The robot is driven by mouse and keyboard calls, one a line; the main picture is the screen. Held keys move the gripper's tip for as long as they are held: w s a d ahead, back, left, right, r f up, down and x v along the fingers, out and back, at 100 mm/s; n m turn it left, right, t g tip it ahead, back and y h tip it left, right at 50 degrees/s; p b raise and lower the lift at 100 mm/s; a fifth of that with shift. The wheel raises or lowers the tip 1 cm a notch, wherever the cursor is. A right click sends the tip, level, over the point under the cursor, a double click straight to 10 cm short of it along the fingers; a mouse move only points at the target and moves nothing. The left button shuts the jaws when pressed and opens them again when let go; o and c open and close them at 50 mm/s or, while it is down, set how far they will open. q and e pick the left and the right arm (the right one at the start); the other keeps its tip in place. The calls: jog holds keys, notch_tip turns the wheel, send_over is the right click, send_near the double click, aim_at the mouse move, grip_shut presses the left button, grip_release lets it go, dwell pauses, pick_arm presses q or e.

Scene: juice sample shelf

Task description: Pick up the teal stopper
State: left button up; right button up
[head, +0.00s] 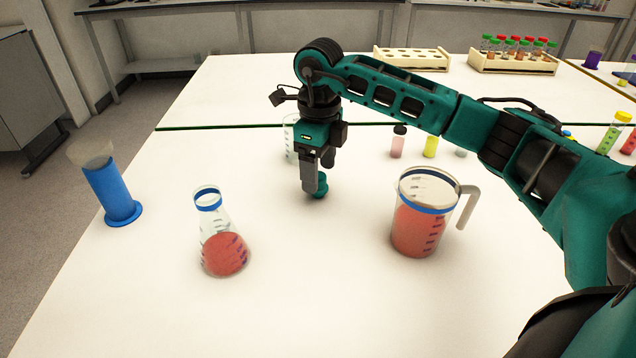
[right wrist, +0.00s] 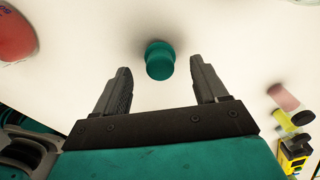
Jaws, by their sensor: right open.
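The teal stopper (head: 320,186) stands on the white table, just beside and beyond my right gripper's fingertips in the head view. In the right wrist view the stopper (right wrist: 160,60) shows between and a little ahead of the two fingertips, touching neither. My right gripper (head: 311,186) points down over the table, open and empty. Its two dark fingers (right wrist: 160,75) are spread apart in the wrist view. My left gripper is not in view.
A flask of red liquid (head: 224,254) stands front left, and a red-filled jug (head: 416,229) stands right. A clear beaker (head: 290,140) is behind the gripper. A blue cylinder (head: 110,190) stands near the left edge. Small bottles (head: 430,147) and tube racks (head: 513,64) are farther back.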

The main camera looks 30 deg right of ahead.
notch_tip(320, 180, down, 4)
jog(key=shift+r, duration=0.25)
jog(key=c, duration=1.1)
jog(key=shift+r, duration=0.15)
jog(key=shift+c, duration=0.2)
notch_tip(320, 180, up, 20)
jog(key=p, duration=0.2)
